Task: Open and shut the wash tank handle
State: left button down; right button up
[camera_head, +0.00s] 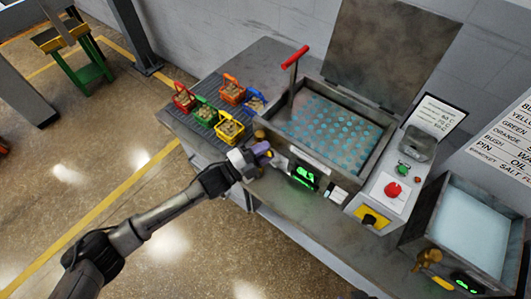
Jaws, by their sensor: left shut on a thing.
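The wash tank (352,172) is a grey metal basin with blue liquid over a perforated bottom. Its tap, with a brass-coloured part (260,135), sits at the tank's front left corner. My left gripper (262,152) reaches in from the lower left and is shut on the small purple-blue tap handle (264,147). The fingers and the dark wrist cover much of the handle, so its exact angle is hard to tell. My right gripper is not in view.
Several coloured baskets (230,130) stand on the ribbed bench left of the tank. A red-topped lever (295,57) rises from the tank's left side. A raised lid (390,45) stands behind. A control box (385,195) and second tank (470,228) are at right.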

pick_arm(q)
jog(key=shift+w+a+r+n+t, duration=0.2)
jog(key=shift+r+n+t, duration=0.2)
jog(key=shift+n, duration=0.6)
jog(key=c, duration=1)
grip_release()
jog(key=shift+o, duration=0.2)
jog(key=shift+s, duration=0.1)
jog(key=v, duration=1.3)
jog(key=shift+s+a, duration=0.2)
jog(key=shift+a, duration=0.15)
jog(key=shift+f, duration=0.15)
